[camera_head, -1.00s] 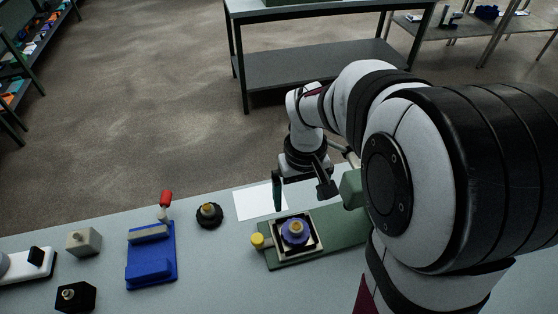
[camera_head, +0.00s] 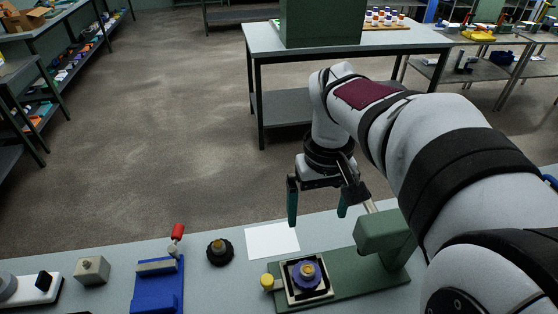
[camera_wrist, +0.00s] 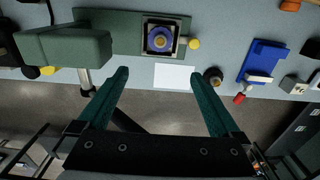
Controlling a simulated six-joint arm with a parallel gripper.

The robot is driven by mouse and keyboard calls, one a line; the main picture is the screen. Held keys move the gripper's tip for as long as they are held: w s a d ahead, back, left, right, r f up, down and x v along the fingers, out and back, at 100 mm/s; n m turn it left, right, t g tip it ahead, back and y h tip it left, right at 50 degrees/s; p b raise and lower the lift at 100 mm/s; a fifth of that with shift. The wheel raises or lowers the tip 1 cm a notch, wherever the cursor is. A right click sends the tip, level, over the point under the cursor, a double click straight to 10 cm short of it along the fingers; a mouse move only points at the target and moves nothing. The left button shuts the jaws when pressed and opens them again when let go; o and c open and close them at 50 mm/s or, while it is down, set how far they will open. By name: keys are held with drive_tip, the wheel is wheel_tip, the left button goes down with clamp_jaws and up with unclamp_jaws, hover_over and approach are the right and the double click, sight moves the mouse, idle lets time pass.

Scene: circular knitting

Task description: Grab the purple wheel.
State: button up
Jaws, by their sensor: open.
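The purple wheel (camera_head: 306,273) sits in a square cream-edged frame on a green base plate (camera_head: 376,283), with a brass-coloured hub at its middle. It also shows in the wrist view (camera_wrist: 160,39), at the top centre. My gripper (camera_head: 317,218) is open and empty, with its two green fingers pointing down. It hangs above the table's far edge, behind the wheel and apart from it. In the wrist view my gripper (camera_wrist: 160,88) has its fingers spread wide, with the wheel beyond the tips.
A green upright block (camera_head: 383,232) stands on the plate right of the wheel. A yellow knob (camera_head: 267,281) is at its left. A white sheet (camera_head: 272,241) lies behind. A black knob (camera_head: 220,251), blue fixture (camera_head: 158,286) and grey block (camera_head: 91,270) stand further left.

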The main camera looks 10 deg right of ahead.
drive_tip(key=s+a+m, duration=0.2)
drive_tip(key=s+a, duration=0.2)
drive_tip(key=s, duration=0.4)
drive_tip(key=shift+f+y, duration=0.2)
drive_tip(key=shift+y, duration=0.2)
drive_tip(key=s+a+f+m, duration=0.1)
drive_tip(key=s, duration=0.2)
drive_tip(key=s+a+f+m, duration=0.1)
drive_tip(key=s+f, duration=0.1)
drive_tip(key=s, duration=0.1)
drive_tip(key=s+a+f+m+y, duration=0.1)
drive_tip(key=s, duration=0.3)
drive_tip(key=shift+a+f+m, duration=0.15)
drive_tip(key=shift+a+m, duration=0.15)
drive_tip(key=shift+a, duration=0.05)
drive_tip(key=shift+c, duration=1.6)
